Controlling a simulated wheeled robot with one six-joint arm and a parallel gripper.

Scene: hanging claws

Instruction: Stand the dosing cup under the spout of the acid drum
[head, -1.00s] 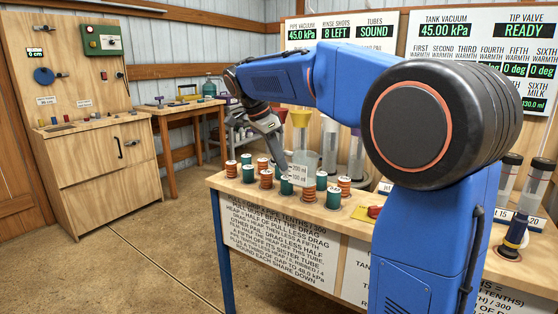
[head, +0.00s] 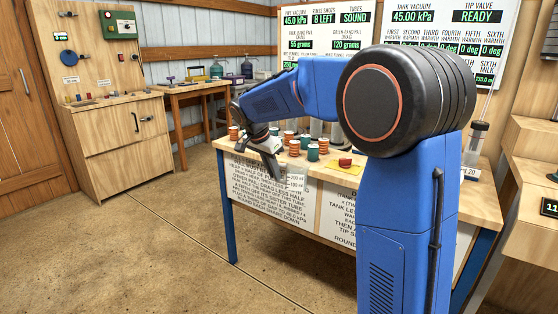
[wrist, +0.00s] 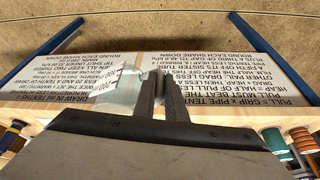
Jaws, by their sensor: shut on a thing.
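My gripper (head: 276,172) points down in front of the near edge of the spool bench. It is shut on the clear dosing cup (head: 296,179), which has 200 ml and 100 ml marks. In the wrist view the cup (wrist: 118,88) sits at the left of the dark fingers (wrist: 150,88), in front of the bench's printed panel. Far back, a teal container (head: 216,70) and a purple-topped container (head: 247,68) stand near the wall. I cannot tell whether either is the acid drum, and no spout is clear.
The bench (head: 440,180) carries several red and green spools (head: 313,152) and a red object on a yellow plate (head: 345,162). A wooden cabinet (head: 120,140) and a side table (head: 180,90) stand at the left. The floor (head: 180,230) between is open.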

